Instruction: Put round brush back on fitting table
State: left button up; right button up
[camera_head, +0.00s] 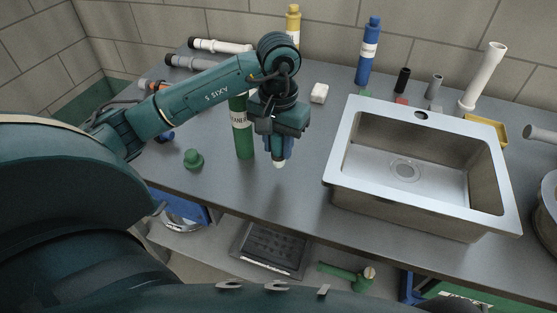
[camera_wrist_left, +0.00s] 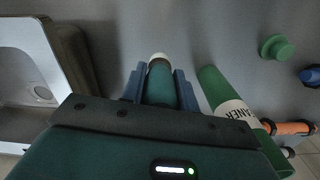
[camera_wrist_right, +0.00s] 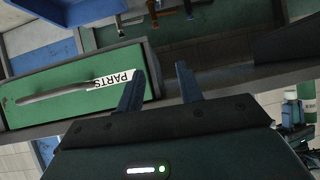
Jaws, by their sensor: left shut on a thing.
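My left gripper (camera_head: 279,150) is over the grey fitting table (camera_head: 225,185), left of the sink. In the left wrist view its fingers (camera_wrist_left: 159,84) are shut on a teal, round-bodied thing with a cream end (camera_wrist_left: 160,95), which seems to be the round brush. Its cream end (camera_head: 279,163) points down in the head view, near the tabletop; I cannot tell whether it touches. The gripper hides most of it. My right gripper (camera_wrist_right: 160,88) shows only in its wrist view, open and empty, facing a green drawer.
A green cleaner bottle (camera_head: 243,135) stands close to the left gripper. A green knob-like piece (camera_head: 193,158) is further left. The steel sink (camera_head: 335,165) is at right; a blue bottle (camera_head: 367,50) stands behind. The green drawer (camera_wrist_right: 70,92) bears a PARTS label.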

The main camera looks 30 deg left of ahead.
aim_at(278, 160)
pick_arm(q)
notch_tip(278, 160, down, 5)
jog(key=shift+r, duration=0.15)
pick_arm(e)
jog(key=shift+s+d+f, duration=0.1)
jog(key=shift+s+f, duration=0.1)
jog(key=shift+f, duration=0.05)
pick_arm(q)
jog(key=shift+f, duration=0.2)
jog(key=o, duration=1.1)
jog(key=shift+c, duration=0.2)
pick_arm(e)
jog(key=shift+w, duration=0.1)
pick_arm(q)
jog(key=shift+r, duration=0.15)
pick_arm(e)
jog(key=shift+r, duration=0.15)
